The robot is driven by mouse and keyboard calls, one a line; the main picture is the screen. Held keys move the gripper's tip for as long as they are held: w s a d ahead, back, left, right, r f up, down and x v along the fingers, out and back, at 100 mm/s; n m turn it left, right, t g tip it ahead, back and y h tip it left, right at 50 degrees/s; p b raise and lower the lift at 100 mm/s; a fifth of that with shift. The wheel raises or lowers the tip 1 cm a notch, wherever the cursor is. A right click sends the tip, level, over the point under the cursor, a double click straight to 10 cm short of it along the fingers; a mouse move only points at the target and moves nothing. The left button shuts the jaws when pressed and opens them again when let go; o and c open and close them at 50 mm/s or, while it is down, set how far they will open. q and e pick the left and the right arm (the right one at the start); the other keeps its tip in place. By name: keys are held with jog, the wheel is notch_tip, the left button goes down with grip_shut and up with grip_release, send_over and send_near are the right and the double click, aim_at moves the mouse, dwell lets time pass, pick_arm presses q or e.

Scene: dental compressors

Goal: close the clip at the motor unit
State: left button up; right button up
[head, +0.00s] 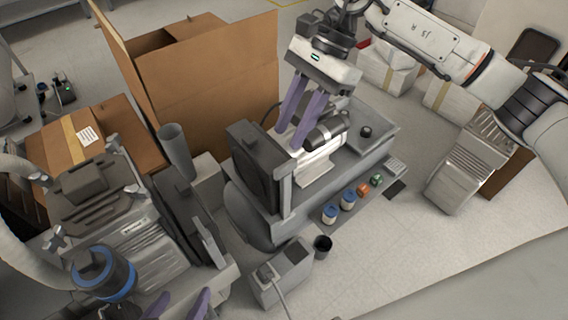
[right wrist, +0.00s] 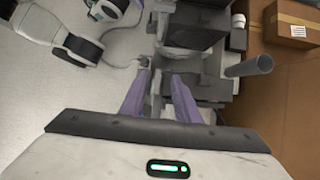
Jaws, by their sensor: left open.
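The motor unit (head: 322,150) is a white and black cylinder on a grey base in the middle of the head view, beside a dark upright panel (head: 256,165). I cannot make out the clip. My right gripper (head: 288,140) has its purple fingers pointing down in front of the motor unit, with a gap between them. In the right wrist view its fingers (right wrist: 161,74) are apart, with grey machine parts below and no held thing visible. My left gripper (head: 180,303) shows only its finger ends at the bottom edge, apart, near the left machine.
A large open cardboard box (head: 215,95) stands behind. A smaller box (head: 82,140) is at left. Blue-banded jars (head: 348,199) and coloured pieces line the base's front. A grey box (head: 280,272) and black cup (head: 322,245) stand in front.

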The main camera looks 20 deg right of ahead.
aim_at(287, 164)
jog(key=shift+h, duration=0.5)
jog(key=f, duration=0.3)
jog(key=f+b, duration=0.1)
jog(key=f, duration=0.2)
jog(key=a+f+b, duration=0.1)
jog(key=f, duration=0.2)
jog(key=shift+s+f, duration=0.15)
jog(key=shift+c, duration=0.2)
grip_shut()
